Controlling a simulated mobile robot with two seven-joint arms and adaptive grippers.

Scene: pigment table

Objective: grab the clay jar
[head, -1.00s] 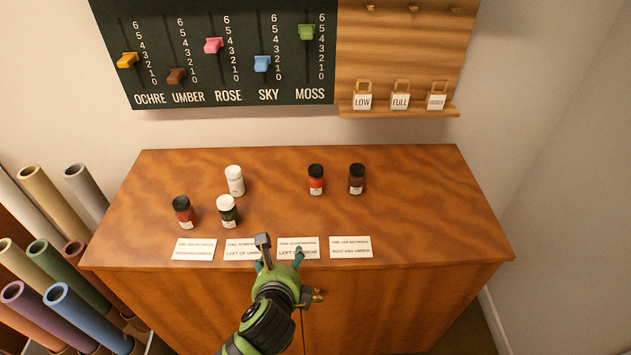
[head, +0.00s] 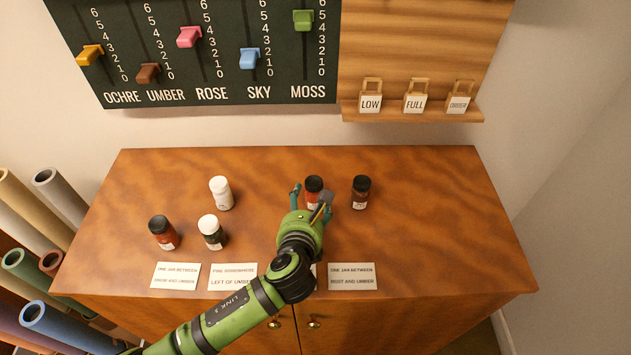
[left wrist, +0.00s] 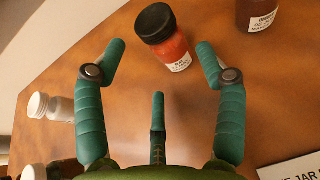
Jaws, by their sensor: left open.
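An orange-red jar with a black lid (head: 313,183) stands upright at the back middle of the table. It also shows in the left wrist view (left wrist: 172,50), just beyond and between my fingertips; its small label is hard to read, so I cannot be sure it says clay. My left gripper (head: 312,196) is open and empty, its fingers reaching toward this jar and partly hiding it in the head view. In the left wrist view, the fingers (left wrist: 160,52) stand apart on either side, with no clear contact. My right gripper is not in view.
A dark brown jar (head: 361,191) stands close to the right. Printed cards (head: 351,277) lie along the front edge. The table's right side (head: 440,220) is clear.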

